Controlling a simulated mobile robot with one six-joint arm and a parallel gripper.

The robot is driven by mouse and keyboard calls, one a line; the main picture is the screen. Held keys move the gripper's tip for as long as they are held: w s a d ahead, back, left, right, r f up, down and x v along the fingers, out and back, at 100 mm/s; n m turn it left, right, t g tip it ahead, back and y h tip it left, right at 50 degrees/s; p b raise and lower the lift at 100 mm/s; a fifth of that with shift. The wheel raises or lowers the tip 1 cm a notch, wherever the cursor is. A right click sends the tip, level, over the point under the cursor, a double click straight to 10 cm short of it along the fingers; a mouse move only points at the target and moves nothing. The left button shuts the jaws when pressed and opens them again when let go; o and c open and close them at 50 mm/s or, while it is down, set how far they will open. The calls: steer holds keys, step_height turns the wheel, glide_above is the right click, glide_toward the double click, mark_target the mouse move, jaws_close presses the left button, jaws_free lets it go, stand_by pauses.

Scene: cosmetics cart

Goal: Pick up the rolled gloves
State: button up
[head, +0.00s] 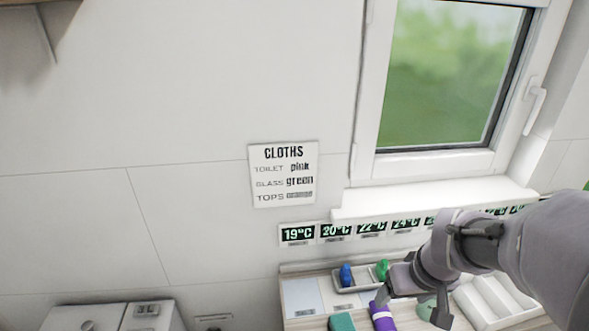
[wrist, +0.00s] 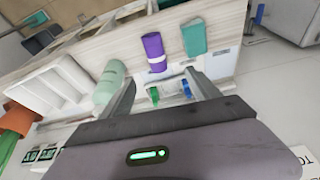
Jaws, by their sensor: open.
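The rolled gloves appear to be the purple roll with a pale band (wrist: 153,48), lying on the cart top (wrist: 125,52) in the wrist view. In the head view the purple roll (head: 382,317) is at the bottom edge, partly cut off. My gripper (wrist: 160,77) is open and empty. In the wrist view the roll shows beyond the fingertips, between their lines; contact is not visible.
A white divided tray (wrist: 44,92) lies beyond the pale bottle. The wall (head: 200,220) is behind.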

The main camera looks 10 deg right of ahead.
steer(key=b, duration=0.6)
glide_toward(386, 319)
steer(key=x, duration=0.4)
steer(key=shift+s+a+f, duration=0.1)
steer(key=shift+s+f, duration=0.1)
steer(key=shift+f, duration=0.2)
steer(key=x, duration=0.1)
steer(key=b+x, duration=0.1)
steer(key=x, duration=0.1)
steer(key=b+x, duration=0.1)
steer(key=x, duration=0.1)
steer(key=shift+w+f, duration=0.2)
steer(key=shift+w, duration=0.15)
steer(key=shift+r, duration=0.2)
steer(key=shift+c, duration=0.4)
steer(key=c, duration=1.4)
